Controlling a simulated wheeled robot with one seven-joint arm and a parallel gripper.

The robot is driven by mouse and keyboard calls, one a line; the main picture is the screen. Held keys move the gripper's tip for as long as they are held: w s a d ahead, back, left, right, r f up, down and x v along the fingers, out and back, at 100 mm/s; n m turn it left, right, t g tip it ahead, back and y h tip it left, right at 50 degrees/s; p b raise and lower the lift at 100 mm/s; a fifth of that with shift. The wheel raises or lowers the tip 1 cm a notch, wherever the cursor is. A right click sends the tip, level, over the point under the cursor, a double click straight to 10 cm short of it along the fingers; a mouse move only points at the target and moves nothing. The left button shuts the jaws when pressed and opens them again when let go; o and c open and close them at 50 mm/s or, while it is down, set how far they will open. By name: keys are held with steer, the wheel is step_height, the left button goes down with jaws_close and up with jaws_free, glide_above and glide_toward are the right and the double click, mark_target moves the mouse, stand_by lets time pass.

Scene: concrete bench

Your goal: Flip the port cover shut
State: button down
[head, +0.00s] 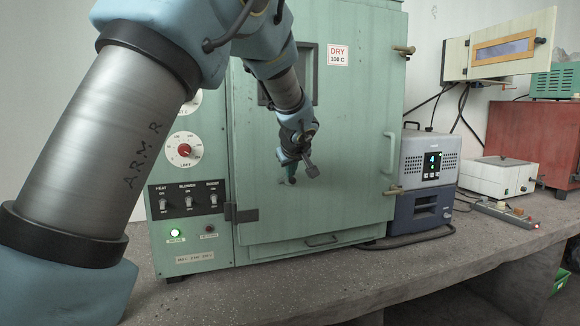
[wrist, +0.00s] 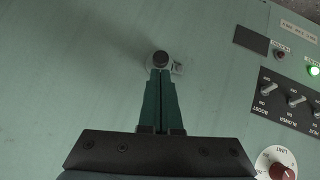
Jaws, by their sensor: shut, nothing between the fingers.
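The port shows in the wrist view as a small dark round spot (wrist: 161,58) on the green face of the oven. A small pale piece, which looks like part of the port cover (wrist: 177,68), sits just beside it, to the right in that view. I cannot tell its exact angle. My gripper (wrist: 160,73) is shut and empty, its dark green fingertips right at the port's edge. I cannot tell whether they touch it. In the head view my gripper (head: 292,181) is in front of the oven door and hides the port.
The green oven (head: 340,215) stands on the concrete bench (head: 290,292). Its switch panel (head: 187,202) and red-centred dial (head: 184,150) are left of the door. A grey-blue unit (head: 428,175), a white box (head: 497,178) and a power strip (head: 505,213) stand to the right.

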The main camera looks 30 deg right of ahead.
mark_target(295, 181)
steer(key=shift+s+d+f+m+y, duration=0.1)
steer(key=shift+d+f+m+y, duration=0.1)
steer(key=shift+d+m+y, duration=0.4)
stand_by(0.5)
steer(key=shift+d+f+m+y+b, duration=0.25)
steer(key=shift+f+m+y+b, duration=0.2)
steer(key=shift+y, duration=0.65)
steer(key=m+y, duration=0.1)
steer(key=d+f+m+t+y, duration=0.1)
steer(key=y, duration=0.1)
steer(key=shift+s+f+p, duration=0.1)
steer(key=shift+f+p, duration=0.05)
steer(key=shift+p, duration=0.15)
step_height(295, 181, down, 3)
steer(key=m+t+y, duration=0.1)
steer(key=m+y, duration=0.1)
steer(key=m+t+y, duration=0.1)
steer(key=m+y, duration=0.1)
steer(key=y, duration=0.1)
steer(key=shift+a+t+y, duration=0.1)
steer(key=shift+t+y, duration=0.2)
